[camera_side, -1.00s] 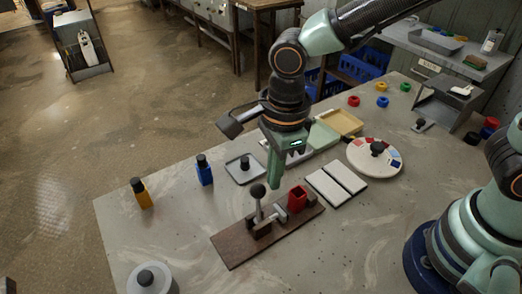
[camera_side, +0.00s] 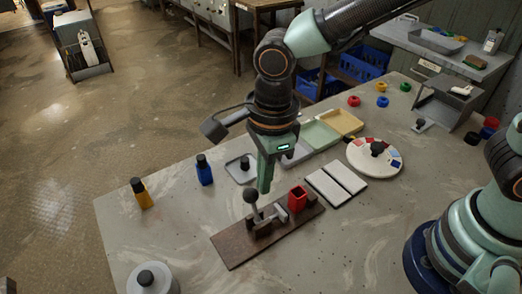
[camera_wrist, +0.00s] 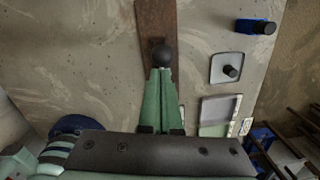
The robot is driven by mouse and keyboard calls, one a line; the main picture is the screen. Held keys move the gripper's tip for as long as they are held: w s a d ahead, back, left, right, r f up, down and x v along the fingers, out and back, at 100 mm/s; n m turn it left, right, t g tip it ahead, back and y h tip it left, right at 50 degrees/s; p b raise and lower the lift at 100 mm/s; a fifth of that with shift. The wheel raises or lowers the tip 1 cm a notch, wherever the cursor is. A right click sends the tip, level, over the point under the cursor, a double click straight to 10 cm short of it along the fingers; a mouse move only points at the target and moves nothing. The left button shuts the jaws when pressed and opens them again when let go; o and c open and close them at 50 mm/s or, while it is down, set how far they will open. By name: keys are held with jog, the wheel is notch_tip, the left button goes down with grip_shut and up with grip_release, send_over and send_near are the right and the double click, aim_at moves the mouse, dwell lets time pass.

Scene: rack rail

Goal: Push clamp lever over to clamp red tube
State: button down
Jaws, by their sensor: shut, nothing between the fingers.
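The clamp lever (camera_side: 254,206) stands on a brown base board (camera_side: 234,247) in the side view, its black ball knob leaning a little to the left. The red tube (camera_side: 298,199) stands upright at the right part of the board, beside the metal clamp. My gripper (camera_side: 264,190) is shut and empty, pointing down, with its tips just right of the knob and seemingly against it. In the wrist view the knob (camera_wrist: 163,55) shows just beyond my closed fingertips (camera_wrist: 160,72), over the board (camera_wrist: 155,16). The red tube is not seen there.
A blue bottle (camera_side: 204,170), a yellow bottle (camera_side: 141,193) and a small tray (camera_side: 242,170) stand behind the board. White plates (camera_side: 336,185) and a round dial (camera_side: 375,158) lie to the right. The table's front left is mostly bare, except for a round container (camera_side: 152,279).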

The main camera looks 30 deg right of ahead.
jog(key=shift+a, duration=0.5)
jog(key=a+f, duration=0.4)
jog(key=a, duration=0.6)
jog(key=shift+f, duration=0.4)
jog(key=shift+s+d, duration=0.1)
jog(key=shift+d, duration=0.05)
